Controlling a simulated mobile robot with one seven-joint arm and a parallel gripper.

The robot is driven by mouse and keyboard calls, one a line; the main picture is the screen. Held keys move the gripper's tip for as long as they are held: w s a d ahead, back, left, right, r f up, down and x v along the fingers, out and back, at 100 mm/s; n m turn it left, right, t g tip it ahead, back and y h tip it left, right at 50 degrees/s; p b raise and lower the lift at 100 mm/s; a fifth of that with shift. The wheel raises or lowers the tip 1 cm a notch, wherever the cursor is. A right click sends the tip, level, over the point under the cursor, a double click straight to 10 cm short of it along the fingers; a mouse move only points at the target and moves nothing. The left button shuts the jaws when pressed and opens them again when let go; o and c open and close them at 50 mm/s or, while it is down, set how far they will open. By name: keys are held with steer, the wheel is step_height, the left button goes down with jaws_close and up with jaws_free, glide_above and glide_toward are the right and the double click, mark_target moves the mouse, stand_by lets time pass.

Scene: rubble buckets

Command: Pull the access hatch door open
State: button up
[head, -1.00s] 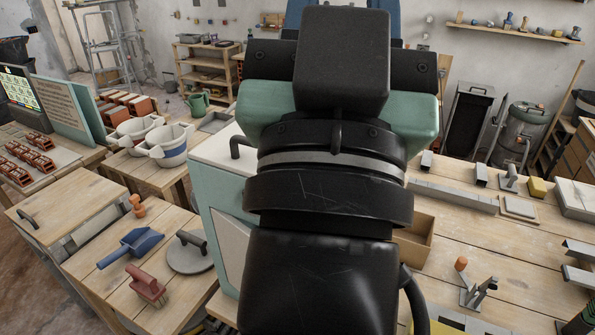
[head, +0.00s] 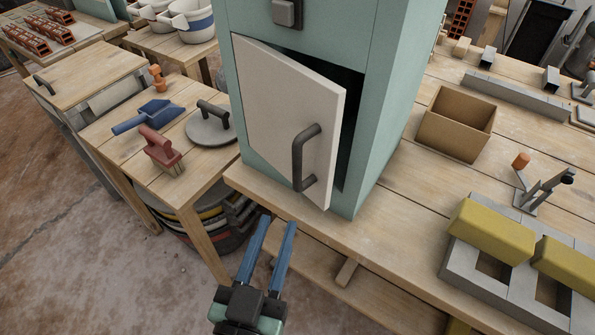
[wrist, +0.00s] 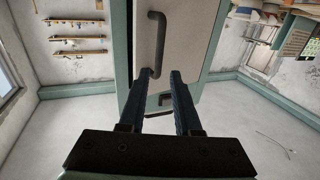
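The access hatch door (head: 275,120) is a pale panel on the front of a green cabinet (head: 395,110). It stands ajar, hinged at its left, with a dark gap along its right and top edges. A dark bar handle (head: 298,160) runs upright near its right edge. My gripper (head: 278,222) is below and in front of the handle, its two blue fingers apart with nothing between them. In the wrist view the fingertips (wrist: 163,72) point at the door, near one end of the handle (wrist: 158,40); whether they touch it is unclear.
The cabinet stands on a wooden bench (head: 400,240) with a cardboard box (head: 455,125), a toggle clamp (head: 540,190) and yellow blocks (head: 490,232) to the right. A lower table at left holds a blue scoop (head: 150,115) and a red brush (head: 160,150). Floor at lower left is clear.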

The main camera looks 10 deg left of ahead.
mark_target(296, 169)
steer(key=w+p, duration=0.2)
steer(key=w, duration=0.4)
steer(key=w+p, duration=0.2)
steer(key=w, duration=0.3)
steer(key=shift+w+r+p, duration=0.2)
steer(key=shift+w+p, duration=0.15)
steer(key=shift+p, duration=0.05)
steer(key=shift+w+f, duration=0.1)
steer(key=shift+w, duration=0.45)
jaws_close()
stand_by(0.4)
